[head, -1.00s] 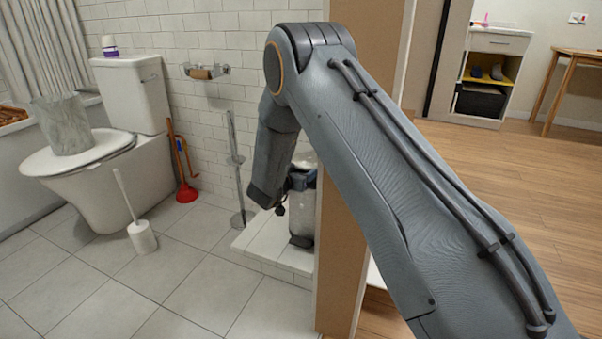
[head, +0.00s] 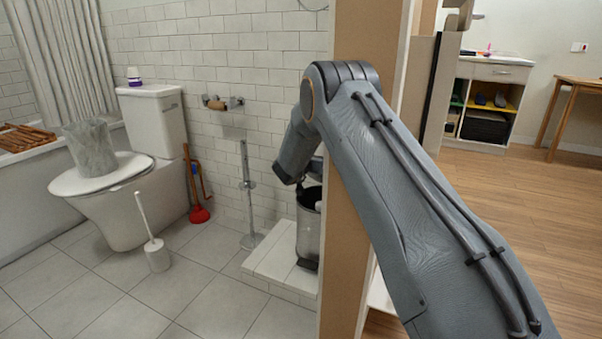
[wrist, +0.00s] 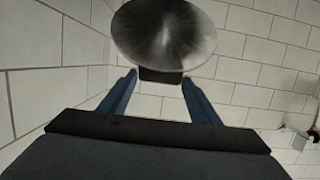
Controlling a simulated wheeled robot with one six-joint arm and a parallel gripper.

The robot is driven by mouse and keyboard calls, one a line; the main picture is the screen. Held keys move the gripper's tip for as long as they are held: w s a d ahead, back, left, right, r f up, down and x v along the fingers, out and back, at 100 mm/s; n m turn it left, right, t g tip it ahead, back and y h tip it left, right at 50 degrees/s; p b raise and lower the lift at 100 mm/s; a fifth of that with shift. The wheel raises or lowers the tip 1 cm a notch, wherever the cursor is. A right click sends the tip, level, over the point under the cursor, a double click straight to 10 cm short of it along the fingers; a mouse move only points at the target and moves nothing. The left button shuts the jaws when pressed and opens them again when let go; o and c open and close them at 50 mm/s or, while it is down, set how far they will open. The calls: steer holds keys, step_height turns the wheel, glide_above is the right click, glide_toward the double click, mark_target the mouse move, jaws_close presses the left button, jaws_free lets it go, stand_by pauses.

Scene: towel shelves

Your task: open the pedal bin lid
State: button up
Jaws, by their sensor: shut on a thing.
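The pedal bin (head: 308,240) is a grey cylinder on the low white-tiled step, partly hidden by the wall end and my arm. Its top shows a dark opening inside the rim, and the lid looks raised. In the wrist view the round brushed-metal lid (wrist: 163,32) fills the top middle, with a dark tab at its near edge. My gripper (wrist: 160,77) has its two blue fingers on either side of this tab and is shut on the lid. In the head view my gripper is mostly hidden behind my arm and the wall end.
The wall end (head: 350,240) stands close beside the bin and my arm. A toilet (head: 150,125), toilet brush (head: 157,255), red plunger (head: 199,214) and metal stand (head: 247,190) are to the left.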

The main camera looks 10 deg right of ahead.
steer(key=shift+w+d+r, duration=0.3)
steer(key=shift+w+d, duration=0.05)
steer(key=shift+d, duration=0.15)
steer(key=shift+c, duration=0.2)
steer(key=shift+a, duration=0.3)
steer(key=o, duration=1.6)
steer(key=shift+a, duration=0.1)
steer(key=p+v, duration=0.2)
steer(key=v, duration=0.5)
steer(key=shift+s+a, duration=0.2)
steer(key=shift+s, duration=0.1)
steer(key=shift+a+r, duration=0.1)
